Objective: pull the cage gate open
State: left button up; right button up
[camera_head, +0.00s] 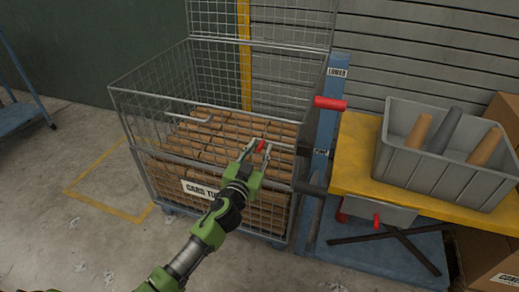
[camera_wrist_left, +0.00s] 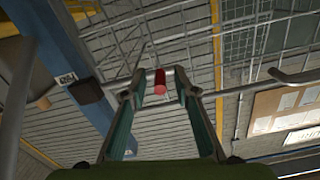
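The wire cage (camera_head: 150,88) stands on the floor and holds layers of brown cardboard tubes. Its front gate (camera_head: 165,165) carries a white sign, partly hidden by my arm, and looks upright and closed. My left gripper (camera_head: 259,150) is over the front right part of the cage, fingers apart. A small red grip (camera_head: 261,145) shows between the fingertips. In the left wrist view the red grip (camera_wrist_left: 160,82) sits between the open fingers (camera_wrist_left: 160,93), with gaps at both sides. I cannot tell whether it is touched. My right gripper is out of view.
A blue post (camera_head: 327,130) with a red-handled lever (camera_head: 330,103) stands right of the cage. Beside it, a yellow-topped table (camera_head: 357,160) bears a grey bin (camera_head: 430,170) of tubes. Floor left of the cage, with a yellow outline (camera_head: 105,207), is clear.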

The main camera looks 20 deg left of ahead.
aim_at(276, 145)
pick_arm(q)
grip_shut()
jog(key=shift+d, duration=0.1)
jog(key=shift+d+b, duration=0.45)
jog(key=shift+d, duration=1.65)
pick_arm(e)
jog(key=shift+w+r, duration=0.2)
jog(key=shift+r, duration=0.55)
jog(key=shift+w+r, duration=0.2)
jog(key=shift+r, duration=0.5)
